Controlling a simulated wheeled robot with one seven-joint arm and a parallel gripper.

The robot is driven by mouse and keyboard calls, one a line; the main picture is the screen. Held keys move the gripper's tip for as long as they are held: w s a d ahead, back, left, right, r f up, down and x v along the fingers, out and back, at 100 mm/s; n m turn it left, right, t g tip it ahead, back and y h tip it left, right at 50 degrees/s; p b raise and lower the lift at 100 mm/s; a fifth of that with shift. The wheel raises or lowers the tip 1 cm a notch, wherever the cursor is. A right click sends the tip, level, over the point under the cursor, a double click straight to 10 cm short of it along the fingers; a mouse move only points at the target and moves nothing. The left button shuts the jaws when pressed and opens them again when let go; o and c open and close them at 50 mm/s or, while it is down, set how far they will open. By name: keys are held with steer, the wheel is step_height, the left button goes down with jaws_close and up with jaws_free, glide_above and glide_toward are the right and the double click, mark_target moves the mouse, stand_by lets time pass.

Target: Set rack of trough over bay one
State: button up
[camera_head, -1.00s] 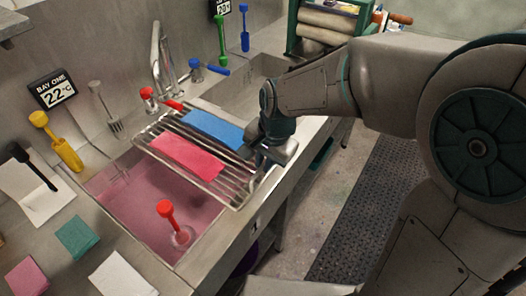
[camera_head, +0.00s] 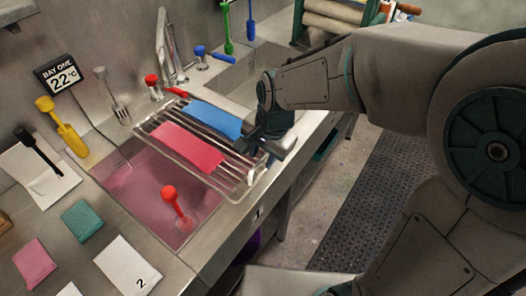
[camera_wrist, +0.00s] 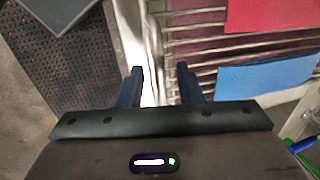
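The wire rack (camera_head: 240,188) lies across the right part of the pink-filled bay one (camera_head: 128,188), reaching toward the counter between the sinks. A red cloth (camera_head: 188,147) and a blue cloth (camera_head: 214,118) lie on it. My gripper (camera_head: 258,150) is at the rack's right, front end. In the wrist view my gripper's two fingers (camera_wrist: 161,75) stand apart, with the rack's end rim (camera_wrist: 154,50) running between them. A gap shows between the fingers; contact with the rim is unclear. The sign (camera_head: 60,73) reads BAY ONE, 22 °C.
A red-knobbed plunger (camera_head: 170,194) stands in the pink bath, left of the rack. A faucet (camera_head: 166,50) and red tap (camera_head: 152,80) are behind the rack. A second sink (camera_head: 245,75) lies to the right. Cloths and a white card (camera_head: 126,263) lie on the left counter.

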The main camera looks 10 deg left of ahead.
step_height(320, 180, up, 14)
steer(key=s+d, duration=0.1)
steer(key=d, duration=0.1)
steer(key=shift+s+d+f, duration=0.15)
steer(key=shift+d+f, duration=0.05)
stand_by(0.3)
